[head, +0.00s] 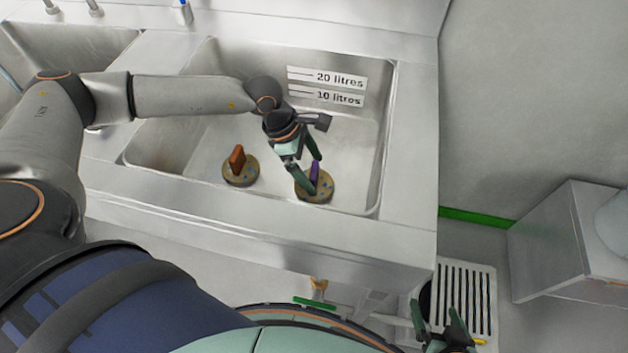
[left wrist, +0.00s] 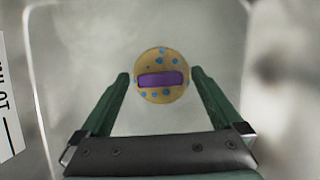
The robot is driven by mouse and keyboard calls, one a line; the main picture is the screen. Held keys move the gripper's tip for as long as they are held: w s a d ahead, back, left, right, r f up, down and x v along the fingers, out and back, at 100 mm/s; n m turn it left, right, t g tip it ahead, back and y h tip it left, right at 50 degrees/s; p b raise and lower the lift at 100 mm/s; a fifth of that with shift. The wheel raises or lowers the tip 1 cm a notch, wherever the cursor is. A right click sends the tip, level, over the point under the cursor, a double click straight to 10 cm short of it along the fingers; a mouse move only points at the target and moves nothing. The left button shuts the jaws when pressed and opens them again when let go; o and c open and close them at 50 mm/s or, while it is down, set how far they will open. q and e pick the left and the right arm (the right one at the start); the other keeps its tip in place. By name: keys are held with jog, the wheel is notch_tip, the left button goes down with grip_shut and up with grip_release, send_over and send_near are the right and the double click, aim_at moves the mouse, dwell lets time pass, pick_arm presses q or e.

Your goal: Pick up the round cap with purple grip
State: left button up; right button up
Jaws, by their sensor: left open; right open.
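The round cap with purple grip (head: 322,192) lies on the floor of the right sink basin in the head view. It is a tan disc with blue spots and an upright purple bar. In the left wrist view the cap (left wrist: 161,93) appears between the fingertips, its purple bar running left to right. My left gripper (head: 314,176) is open above the cap, its fingers reaching down on either side of the purple grip. I cannot tell whether the fingers touch it. My right gripper (head: 440,318) is open and empty at the lower right, near the floor grate.
A similar round cap with an orange-brown grip (head: 239,168) lies to the left in the same basin (head: 160,160). The basin's back wall carries labels (head: 327,86) reading 20 litres and 10 litres. The basin's rim and front edge surround the arm. A metal cabinet (head: 565,245) stands right.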

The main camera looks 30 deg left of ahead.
pick_arm(q)
jog(key=shift+w+d+f, duration=0.1)
jog(key=shift+d+f, duration=0.1)
jog(key=shift+f, duration=0.4)
jog(key=shift+r, duration=0.1)
grip_shut()
dwell(0.3)
